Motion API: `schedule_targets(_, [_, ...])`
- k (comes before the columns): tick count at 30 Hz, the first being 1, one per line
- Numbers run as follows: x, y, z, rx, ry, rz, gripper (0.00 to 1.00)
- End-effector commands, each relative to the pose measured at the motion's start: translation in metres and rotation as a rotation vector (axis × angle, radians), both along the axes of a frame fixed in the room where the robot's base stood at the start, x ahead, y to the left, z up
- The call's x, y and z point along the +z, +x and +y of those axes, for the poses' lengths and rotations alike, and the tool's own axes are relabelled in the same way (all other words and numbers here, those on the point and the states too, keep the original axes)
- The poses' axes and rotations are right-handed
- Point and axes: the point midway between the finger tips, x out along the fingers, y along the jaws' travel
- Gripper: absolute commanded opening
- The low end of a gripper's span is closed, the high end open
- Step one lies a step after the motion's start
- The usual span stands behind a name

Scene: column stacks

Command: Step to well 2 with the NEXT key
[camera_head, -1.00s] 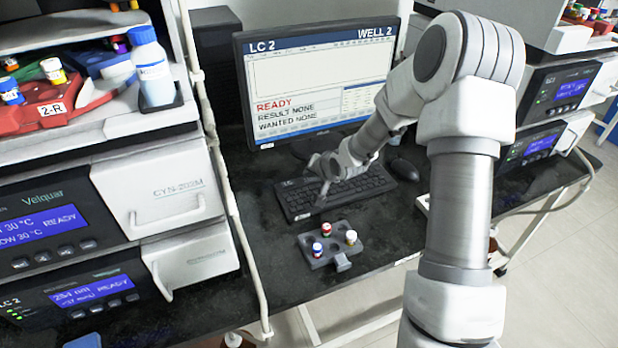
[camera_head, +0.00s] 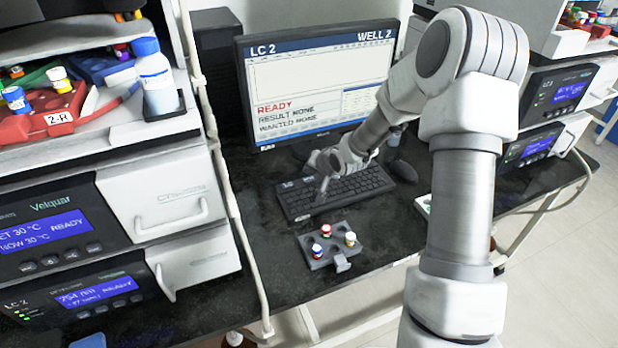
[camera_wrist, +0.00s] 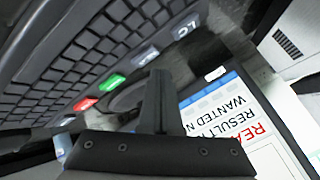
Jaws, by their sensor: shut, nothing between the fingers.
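The keyboard (camera_head: 350,190) lies on the black bench in front of the monitor (camera_head: 320,72). The screen reads LC 2, WELL 2, READY, RESULT NONE and WANTED NONE. My gripper (camera_head: 324,187) is shut and empty, pointing down over the left part of the keyboard. In the wrist view my gripper (camera_wrist: 158,78) shows as one closed dark finger pair beside the keyboard's edge (camera_wrist: 165,62). A green key (camera_wrist: 114,82), a red key (camera_wrist: 85,104) and a white key (camera_wrist: 147,56) show near it. I cannot read their labels or tell whether the fingertips touch a key.
A grey rack (camera_head: 328,250) with several capped vials stands in front of the keyboard. A mouse (camera_head: 403,170) lies right of it. Instrument stacks stand at left (camera_head: 185,195) and right (camera_head: 555,90). A blue-capped bottle (camera_head: 155,75) stands on the left stack.

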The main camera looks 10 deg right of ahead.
Motion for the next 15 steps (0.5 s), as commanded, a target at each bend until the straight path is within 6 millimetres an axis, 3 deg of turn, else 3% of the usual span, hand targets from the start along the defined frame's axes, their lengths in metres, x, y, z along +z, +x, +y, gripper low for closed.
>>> schedule_targets(9, [0.035,0.000,0.000,0.000,-0.001,-0.001,0.00])
schedule_targets(15, [0.049,0.000,0.000,0.001,-0.001,0.000,0.00])
